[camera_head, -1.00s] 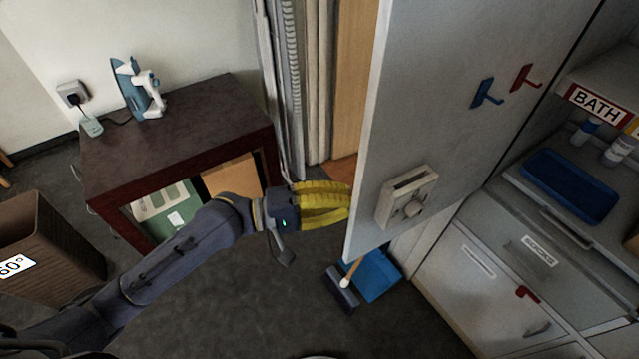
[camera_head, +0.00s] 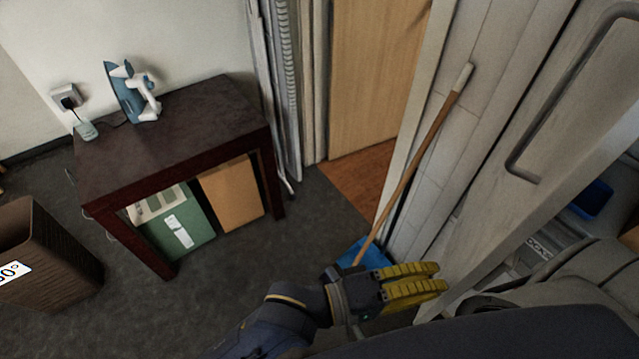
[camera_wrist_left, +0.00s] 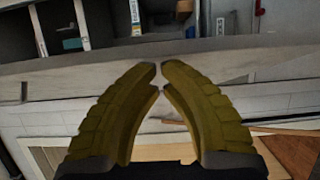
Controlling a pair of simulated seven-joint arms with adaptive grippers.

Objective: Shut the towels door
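The pale grey cabinet door (camera_head: 530,110) is at the right of the head view with its outer face and long dark bar handle (camera_head: 515,165) showing. It stands partly open, as the cabinet inside shows past its free edge. No towels label can be read on it. My left gripper (camera_head: 442,277) is beside the lower part of the door; I cannot tell whether it touches. Its yellow fingers (camera_wrist_left: 160,76) have their tips almost together with nothing between them. A pale panel (camera_wrist_left: 270,45), apparently the door, crosses the left wrist view before the fingers. My right gripper is out of view.
A broom (camera_head: 415,165) leans left of the door, with a blue dustpan (camera_head: 368,252) at its foot. A dark table (camera_head: 180,130) with an iron (camera_head: 135,92) stands left, and a brown basket (camera_head: 45,250) stands farther left. The floor between is clear.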

